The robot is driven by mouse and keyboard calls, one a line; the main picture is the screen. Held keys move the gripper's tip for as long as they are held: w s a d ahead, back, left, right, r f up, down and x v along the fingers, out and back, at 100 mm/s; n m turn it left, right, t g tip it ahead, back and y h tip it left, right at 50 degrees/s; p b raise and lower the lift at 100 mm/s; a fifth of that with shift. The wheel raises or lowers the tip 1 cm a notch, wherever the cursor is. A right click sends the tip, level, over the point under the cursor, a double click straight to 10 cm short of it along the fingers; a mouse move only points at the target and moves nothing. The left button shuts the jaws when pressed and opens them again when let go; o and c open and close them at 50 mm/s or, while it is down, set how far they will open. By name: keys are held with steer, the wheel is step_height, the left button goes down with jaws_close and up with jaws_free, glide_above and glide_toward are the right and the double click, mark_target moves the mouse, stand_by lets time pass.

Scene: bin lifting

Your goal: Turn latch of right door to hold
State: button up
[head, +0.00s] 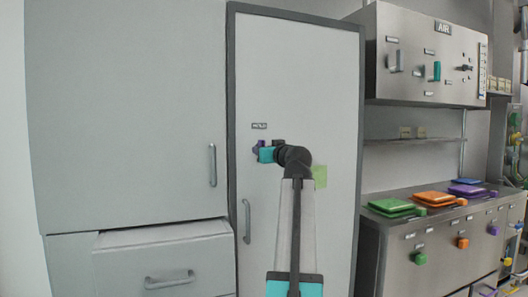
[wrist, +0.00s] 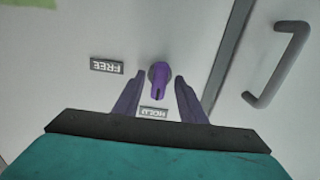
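The right door (head: 296,70) is a tall pale panel in a dark frame and looks closed. Its purple latch knob (wrist: 158,76) shows in the wrist view, with its narrow grip pointing down toward the upside-down HOLD label (wrist: 153,111). The FREE label (wrist: 107,66) lies to the left of the knob. My gripper (wrist: 159,82) is open, with one purple finger on each side of the knob and a visible gap to each. In the head view my gripper (head: 257,147) is at the door just below a small label (head: 259,126), and the knob cannot be told apart from the fingers.
The right door has a grey handle (head: 247,221) below my gripper and a green patch (head: 320,176) to the right. A left cabinet door (head: 120,110) stands above a drawer (head: 165,265). A steel counter (head: 425,245) with coloured flat items stands at the right.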

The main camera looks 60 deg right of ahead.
steer(key=v, duration=1.3)
steer(key=shift+p, duration=0.4)
steer(key=shift+s+a, duration=0.1)
steer(key=shift+s, duration=0.05)
